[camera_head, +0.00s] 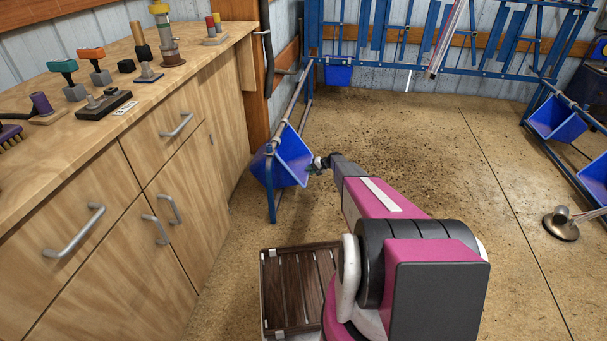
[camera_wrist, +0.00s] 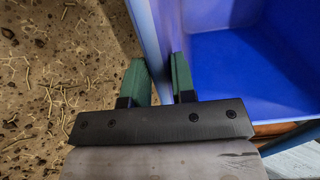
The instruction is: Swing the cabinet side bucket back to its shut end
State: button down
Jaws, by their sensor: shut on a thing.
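The cabinet side bucket (camera_head: 285,158) is a blue open bin on a blue frame beside the wooden cabinet, in the middle of the head view. It sits tilted. In the wrist view its blue inside (camera_wrist: 255,75) fills the upper right. My gripper (camera_head: 316,165) is at the bucket's right edge. The wrist view shows my two green fingers (camera_wrist: 160,76) on either side of the bucket's wall, shut on its rim.
The wooden cabinet (camera_head: 165,195) with tools on top stands on the left. A dark slatted crate (camera_head: 285,290) lies below my arm. Other blue buckets hang at the back (camera_head: 338,74) and on the right (camera_head: 556,119). The floor right of my arm is mostly clear.

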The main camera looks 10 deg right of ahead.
jog(key=s+d+r+g+h, duration=0.1)
jog(key=d+r+h, duration=0.3)
jog(key=r, duration=0.8)
jog(key=s+d+r+g+h, duration=0.2)
jog(key=d+r+h, duration=0.3)
jog(key=r, duration=0.8)
jog(key=shift+s+d, duration=0.4)
jog(key=shift+d, duration=1.2)
jog(key=shift+r, duration=0.15)
jog(key=c, duration=1)
grip_release()
jog(key=shift+a, duration=0.1)
